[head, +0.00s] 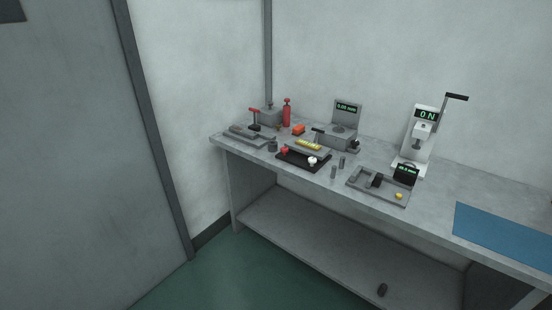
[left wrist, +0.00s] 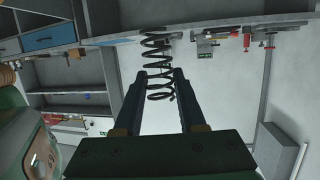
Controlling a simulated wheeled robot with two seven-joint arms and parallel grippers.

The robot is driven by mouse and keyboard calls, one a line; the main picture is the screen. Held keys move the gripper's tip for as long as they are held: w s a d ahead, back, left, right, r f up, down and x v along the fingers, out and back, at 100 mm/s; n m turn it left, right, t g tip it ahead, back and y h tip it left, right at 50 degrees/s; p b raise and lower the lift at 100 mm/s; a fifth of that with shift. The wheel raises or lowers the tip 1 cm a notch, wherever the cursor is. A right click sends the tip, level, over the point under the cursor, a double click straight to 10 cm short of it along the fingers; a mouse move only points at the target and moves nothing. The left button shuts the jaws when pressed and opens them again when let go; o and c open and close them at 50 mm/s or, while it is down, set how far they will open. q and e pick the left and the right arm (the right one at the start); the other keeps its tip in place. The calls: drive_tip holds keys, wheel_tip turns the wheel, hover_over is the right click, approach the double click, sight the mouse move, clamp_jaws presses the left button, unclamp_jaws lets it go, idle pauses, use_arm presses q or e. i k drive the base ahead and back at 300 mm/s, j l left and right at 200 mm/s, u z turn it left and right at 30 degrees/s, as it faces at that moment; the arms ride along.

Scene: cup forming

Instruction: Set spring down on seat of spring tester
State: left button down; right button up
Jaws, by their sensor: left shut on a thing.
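The spring tester (head: 417,142) stands on the right part of the bench, a pale upright frame with a green "0 N" display and a black-handled lever at the top right. Its seat, low at the front, is too small to make out clearly. My left gripper (left wrist: 159,78) shows only in the left wrist view and is shut on the dark coil spring (left wrist: 157,44). The spring sticks out past the fingertips, with coils on both sides of the grip, in the air. Neither gripper shows in the head view.
On the bench (head: 440,200), a grey tray (head: 362,193) with small parts and a black device with a green display (head: 406,174) stand before the tester. A blue mat (head: 503,232) lies right. A gauge stand (head: 346,116) and black tray (head: 297,161) stand left.

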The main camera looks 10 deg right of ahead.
sight(409, 167)
drive_tip(key=i+l+z, duration=0.1)
drive_tip(key=i+z, duration=0.2)
drive_tip(key=i, duration=0.15)
drive_tip(key=i+z, duration=0.3)
drive_tip(key=i, duration=0.15)
drive_tip(key=i+j+z, duration=0.1)
drive_tip(key=i+z, duration=0.15)
drive_tip(key=i, duration=0.2)
drive_tip(key=i+j+z, duration=0.3)
drive_tip(key=i, duration=0.15)
drive_tip(key=i+j+z, duration=0.3)
drive_tip(key=i, duration=0.15)
drive_tip(key=z, duration=1.6)
drive_tip(key=i, duration=0.05)
